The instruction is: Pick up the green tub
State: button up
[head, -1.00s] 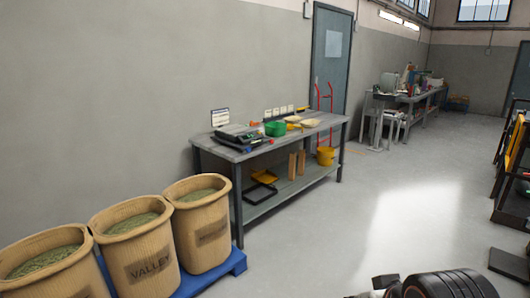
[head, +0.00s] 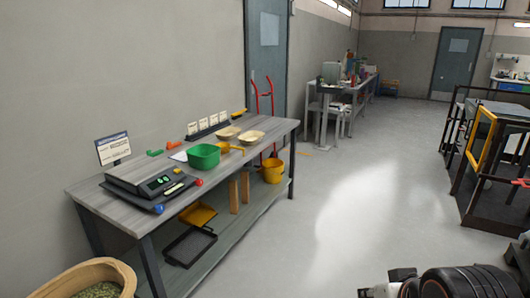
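The green tub (head: 203,156) stands upright on the top of a grey workbench (head: 112,207) against the left wall. It is round and open at the top, and its inside is partly visible. A digital scale (head: 150,183) is to its left and a yellow scoop (head: 230,148) is close to its right. Part of my folded arm shows at the bottom right corner, well apart from the bench. I cannot make out any gripper fingers there.
Two shallow bowls (head: 251,137) and several small cards stand behind the tub. The lower shelf holds a yellow bucket (head: 273,172) and a black tray (head: 190,247). The floor (head: 345,215) right of the bench is clear.

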aim_at(204, 157)
jog(key=i+l+z, duration=0.3)
jog(key=i, duration=0.7)
jog(key=i+j+z, duration=0.1)
jog(key=i+z, duration=0.2)
jog(key=i, duration=0.7)
jog(key=i+j+u, duration=0.15)
jog(key=i+u, duration=0.8)
jog(key=i+l+u, duration=0.25)
jog(key=i+u, duration=0.2)
jog(key=i+l+u, duration=0.5)
jog(key=i+j, duration=0.05)
jog(key=j, duration=0.05)
